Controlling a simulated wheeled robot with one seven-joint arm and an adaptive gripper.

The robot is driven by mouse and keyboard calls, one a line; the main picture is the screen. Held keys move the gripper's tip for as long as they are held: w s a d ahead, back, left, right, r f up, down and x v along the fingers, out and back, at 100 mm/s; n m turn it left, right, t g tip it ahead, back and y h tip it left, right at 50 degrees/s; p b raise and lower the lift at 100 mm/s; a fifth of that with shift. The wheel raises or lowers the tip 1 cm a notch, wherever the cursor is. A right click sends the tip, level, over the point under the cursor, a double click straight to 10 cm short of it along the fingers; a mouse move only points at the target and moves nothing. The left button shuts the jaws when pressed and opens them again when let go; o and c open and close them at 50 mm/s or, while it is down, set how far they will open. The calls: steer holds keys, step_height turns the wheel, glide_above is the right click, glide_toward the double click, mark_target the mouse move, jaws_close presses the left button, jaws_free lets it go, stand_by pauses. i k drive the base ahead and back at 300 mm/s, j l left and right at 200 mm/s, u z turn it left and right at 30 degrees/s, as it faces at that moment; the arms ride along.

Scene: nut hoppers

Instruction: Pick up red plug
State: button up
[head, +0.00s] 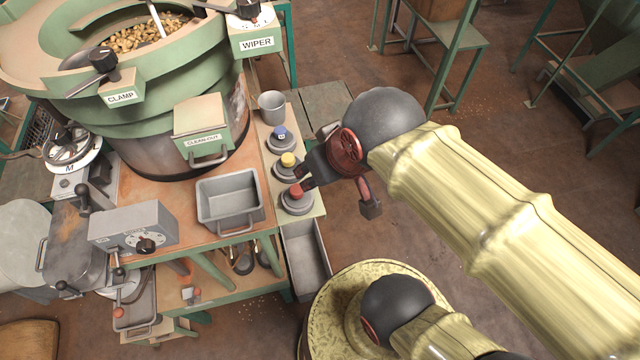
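The red plug (296,191) sits upright on a round grey base at the near end of a narrow side shelf, in the head view. A yellow plug (288,160) and a blue plug (280,133) stand on similar bases in a row behind it. My gripper (304,171) reaches in from the right, just right of the red and yellow plugs. Its dark fingers look spread apart with nothing between them. One fingertip is close to the red plug's upper right; whether it touches cannot be told.
A grey metal cup (271,108) stands at the shelf's far end. A grey bin (230,203) sits on the bench to the left. The green hopper (150,95) rises behind it. A long grey trough (306,262) hangs below the shelf's near end.

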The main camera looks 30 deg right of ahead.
mark_target(295, 197)
steer(key=k+j+z, duration=0.15)
steer(key=j, duration=0.25)
steer(key=k+j+z, duration=0.15)
steer(key=j, duration=0.25)
steer(key=j+z, duration=0.1)
steer(key=j, duration=0.25)
steer(key=k+j+z, duration=0.15)
steer(key=j, duration=0.2)
steer(key=k, duration=0.05)
